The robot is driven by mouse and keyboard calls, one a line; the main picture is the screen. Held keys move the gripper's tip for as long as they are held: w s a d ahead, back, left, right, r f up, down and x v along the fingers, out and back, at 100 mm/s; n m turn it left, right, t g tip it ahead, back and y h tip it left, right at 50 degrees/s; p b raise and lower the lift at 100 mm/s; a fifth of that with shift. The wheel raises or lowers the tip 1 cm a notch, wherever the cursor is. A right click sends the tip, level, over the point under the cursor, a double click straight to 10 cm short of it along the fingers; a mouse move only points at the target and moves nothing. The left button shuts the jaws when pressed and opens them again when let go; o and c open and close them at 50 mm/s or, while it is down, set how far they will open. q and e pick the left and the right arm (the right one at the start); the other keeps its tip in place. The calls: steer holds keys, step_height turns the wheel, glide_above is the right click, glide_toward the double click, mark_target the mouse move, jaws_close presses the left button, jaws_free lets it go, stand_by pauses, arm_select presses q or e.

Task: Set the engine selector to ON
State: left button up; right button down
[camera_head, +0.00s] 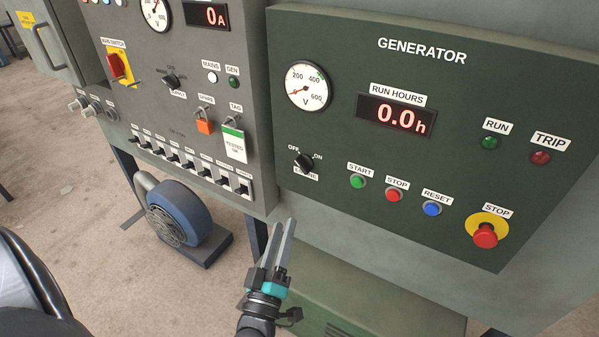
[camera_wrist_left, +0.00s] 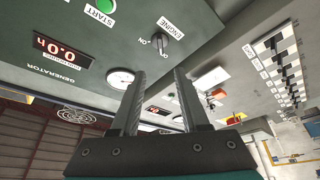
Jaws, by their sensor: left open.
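The engine selector (camera_head: 303,162) is a black rotary knob on the green generator panel, between the OFF and ON labels. Its pointer looks turned towards OFF, though it is small in the picture. The knob also shows in the left wrist view (camera_wrist_left: 160,41), above and between the fingers, with the ENGINE label beside it. My left gripper (camera_head: 285,232) is open and empty, below the knob in the head view and apart from the panel. Its two fingers also show in the left wrist view (camera_wrist_left: 157,80). My right gripper is not in view.
The green START button (camera_head: 357,181), red STOP button (camera_head: 394,194) and blue RESET button (camera_head: 432,208) lie right of the selector. A red emergency stop (camera_head: 485,236) is further right. A grey panel (camera_head: 190,110) with switches and tags stands left. A blue blower (camera_head: 180,212) sits on the floor.

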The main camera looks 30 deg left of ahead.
mark_target(301, 169)
arm_select(q)
steer(key=x, duration=1.4)
steer(key=shift+w, duration=0.35)
jaws_close()
